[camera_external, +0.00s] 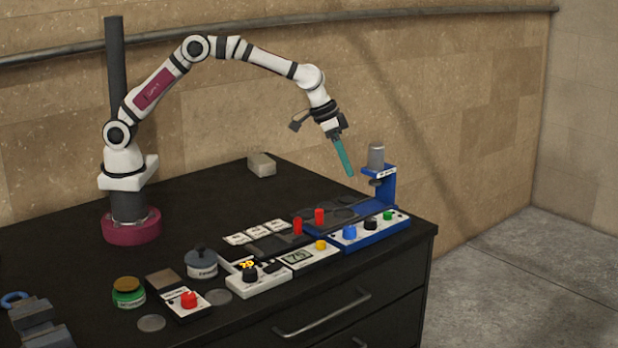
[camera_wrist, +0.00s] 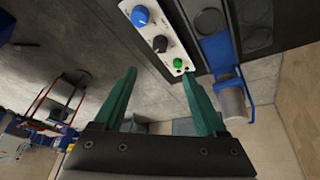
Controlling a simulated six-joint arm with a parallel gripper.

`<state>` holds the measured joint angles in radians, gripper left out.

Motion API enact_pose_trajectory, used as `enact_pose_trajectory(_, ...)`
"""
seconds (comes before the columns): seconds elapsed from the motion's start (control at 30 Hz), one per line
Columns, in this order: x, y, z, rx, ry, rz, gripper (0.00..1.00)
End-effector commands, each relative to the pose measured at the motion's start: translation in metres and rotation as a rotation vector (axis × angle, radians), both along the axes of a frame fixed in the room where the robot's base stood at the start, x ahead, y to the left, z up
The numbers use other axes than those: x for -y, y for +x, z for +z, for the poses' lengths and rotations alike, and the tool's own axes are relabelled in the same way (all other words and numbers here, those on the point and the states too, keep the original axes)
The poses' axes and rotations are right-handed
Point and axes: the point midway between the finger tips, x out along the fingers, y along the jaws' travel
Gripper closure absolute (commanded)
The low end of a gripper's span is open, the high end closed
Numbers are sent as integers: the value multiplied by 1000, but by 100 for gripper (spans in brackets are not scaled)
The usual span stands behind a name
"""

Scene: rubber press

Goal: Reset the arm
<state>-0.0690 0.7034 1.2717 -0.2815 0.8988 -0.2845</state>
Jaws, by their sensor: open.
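My gripper (camera_external: 343,155) is raised above the back right of the black table, to the left of the blue press (camera_external: 388,186) and apart from it. Its teal fingers point down and to the right. In the wrist view my gripper (camera_wrist: 162,95) shows two teal fingers spread wide with nothing between them. The press, with its grey cylinder head (camera_external: 376,157), shows in the wrist view at the upper right, with its grey cylinder (camera_wrist: 234,103) near the right finger.
The table (camera_external: 215,220) carries a control panel (camera_external: 370,232) with knobs, red cylinders (camera_external: 319,216), a scale (camera_external: 307,257), a lidded pot (camera_external: 201,263), a green jar (camera_external: 128,292) and a red-button box (camera_external: 188,304). A pale block (camera_external: 261,164) lies at the back. Air around my gripper is clear.

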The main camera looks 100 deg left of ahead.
Motion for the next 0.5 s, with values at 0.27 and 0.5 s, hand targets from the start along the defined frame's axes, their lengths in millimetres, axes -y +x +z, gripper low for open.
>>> enact_pose_trajectory(0.27, 10, -152, 66, -153, 112, -212, 27)
enact_pose_trajectory(0.5, 5, -374, 61, -373, 239, -495, 27)
